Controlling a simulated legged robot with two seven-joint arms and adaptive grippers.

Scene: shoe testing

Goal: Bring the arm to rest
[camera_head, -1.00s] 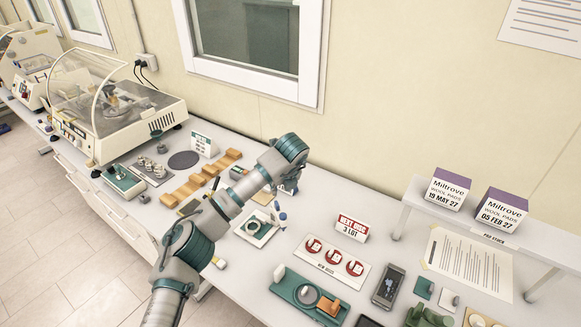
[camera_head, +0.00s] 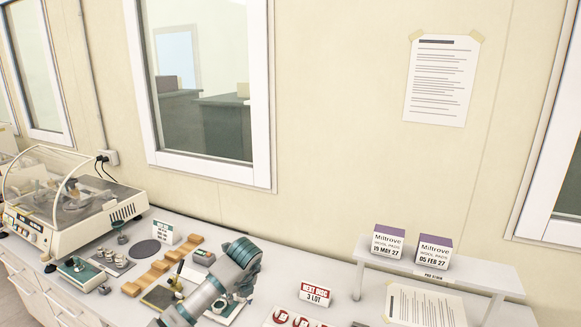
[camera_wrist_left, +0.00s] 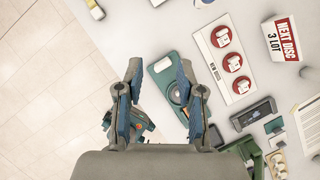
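My left arm (camera_head: 222,290) rises from the bottom of the head view, grey with dark teal bands, over the bench. Its fingertips cannot be made out there. In the left wrist view my left gripper (camera_wrist_left: 160,72) has its two grey and blue fingers spread apart, with nothing seen held between them. Beneath the fingers, a teal tray (camera_wrist_left: 160,64) with a round disc lies on the bench, partly covered by the right finger. My right gripper is in neither view.
A white bench (camera_head: 345,290) runs along the wall. A machine with a clear cover (camera_head: 75,225) stands at left, wooden blocks (camera_head: 160,265) nearer the middle. A red and white sign (camera_head: 315,293) and a raised shelf with two boxes (camera_head: 388,243) stand right. A red-disc card (camera_wrist_left: 228,60) lies near the tray.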

